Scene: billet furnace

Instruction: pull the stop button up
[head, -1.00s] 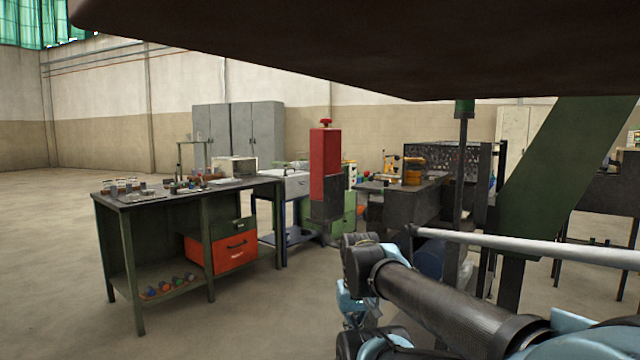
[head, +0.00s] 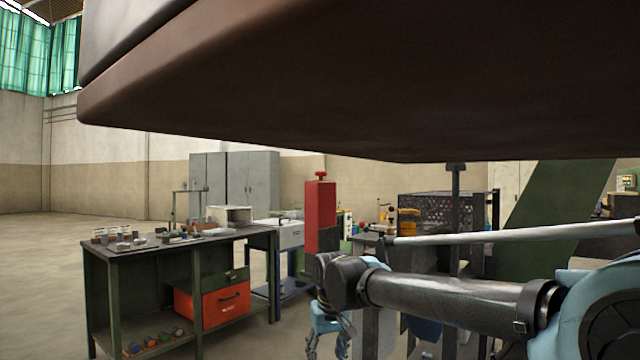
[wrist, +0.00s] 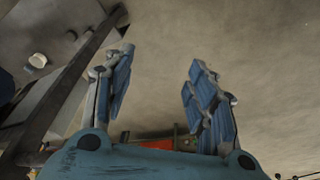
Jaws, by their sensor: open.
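A red mushroom-shaped knob (head: 320,175), apparently the stop button, tops a tall red post (head: 320,215) in the middle of the head view. My gripper shows in part at the bottom of the head view (head: 326,342), lower than the knob and nearer to me. In the wrist view my gripper (wrist: 158,75) has its two blue fingers wide apart, with nothing between them but bare floor behind. The knob is not recognisable in the wrist view. The post's lower part is hidden behind my arm.
A large brown slab (head: 300,90) overhangs the top of the head view. A green workbench (head: 105,255) with small items and an orange drawer (head: 212,302) stands left. A pale bar (head: 520,233) runs above my arm. Open floor (head: 40,265) lies at far left.

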